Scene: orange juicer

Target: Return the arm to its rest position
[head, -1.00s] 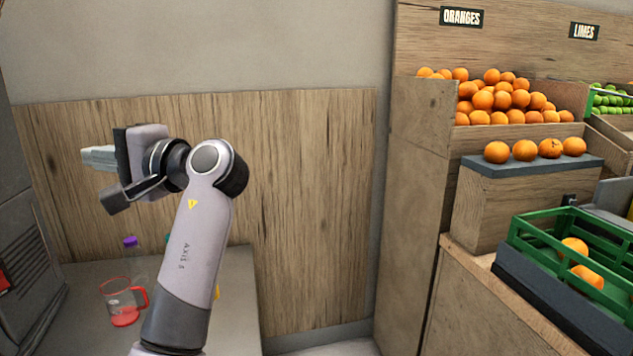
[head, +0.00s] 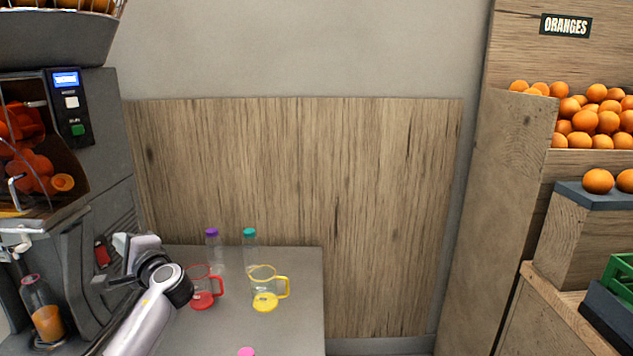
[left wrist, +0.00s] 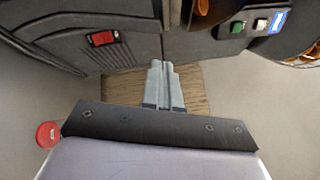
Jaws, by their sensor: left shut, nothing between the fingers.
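My left gripper (head: 119,241) is at the lower left of the head view, raised on its bent arm in front of the dark juicer machine (head: 112,160). In the left wrist view the two grey fingers (left wrist: 163,84) are together, with nothing between them. They point toward the juicer's dark front panel (left wrist: 125,35). The gripper touches nothing that I can see. My right gripper is out of view.
A grey table holds a red-handled jug (head: 202,298), a yellow-handled jug (head: 265,302) and purple-capped (head: 213,255) and teal-capped (head: 250,255) bottles. A bottle of orange juice (head: 46,320) stands at the juicer. Oranges (head: 590,120) fill the shelf at right.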

